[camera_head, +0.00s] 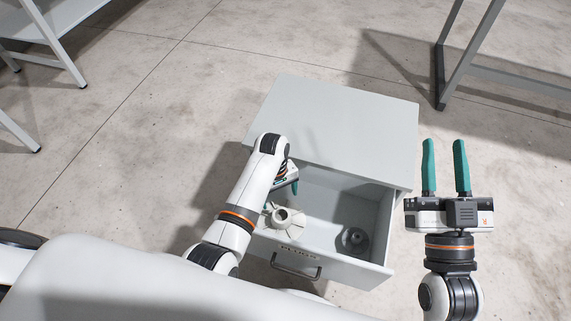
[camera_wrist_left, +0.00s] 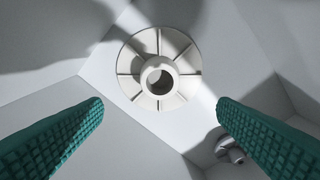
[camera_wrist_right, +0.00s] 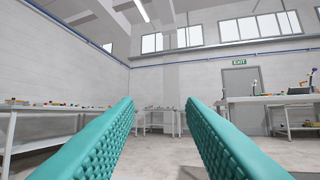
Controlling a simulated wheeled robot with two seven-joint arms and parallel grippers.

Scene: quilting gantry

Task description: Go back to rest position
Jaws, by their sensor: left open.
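My left gripper (camera_head: 284,187) reaches over the open drawer in the head view, partly hidden by my own arm. In the left wrist view its teal fingers (camera_wrist_left: 160,122) are spread wide and empty. A white flanged spool part (camera_wrist_left: 160,75) lies in the drawer ahead of them; it also shows in the head view (camera_head: 282,218). A grey round part (camera_head: 354,239) lies at the drawer's right side. My right gripper (camera_head: 445,168) is raised to the right of the cabinet, fingers apart with nothing between them; the right wrist view (camera_wrist_right: 163,130) shows only the room beyond.
The drawer (camera_head: 300,255) is pulled out of a light grey cabinet (camera_head: 335,120), with its dark handle (camera_head: 296,267) at the front. A grey metal frame leg (camera_head: 441,75) stands at the back right. White tables stand at the upper left. The floor around the cabinet is mostly clear.

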